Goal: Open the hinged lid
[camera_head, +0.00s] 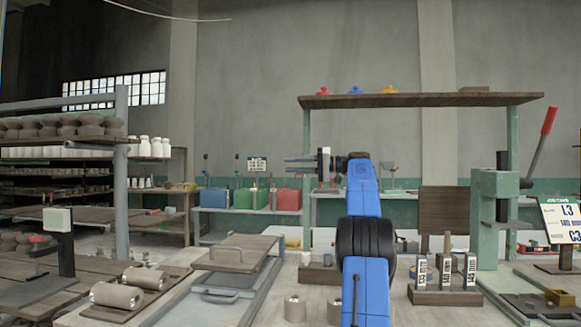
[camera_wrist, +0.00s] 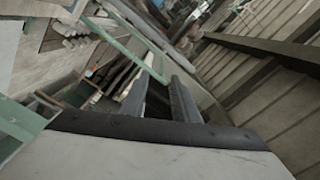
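I cannot identify the lid in the wrist view.
A shelf on green posts (camera_head: 420,99) spans behind my arm. A green press with a red-handled lever (camera_head: 497,205) stands at the right. The air around my gripper looks clear.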

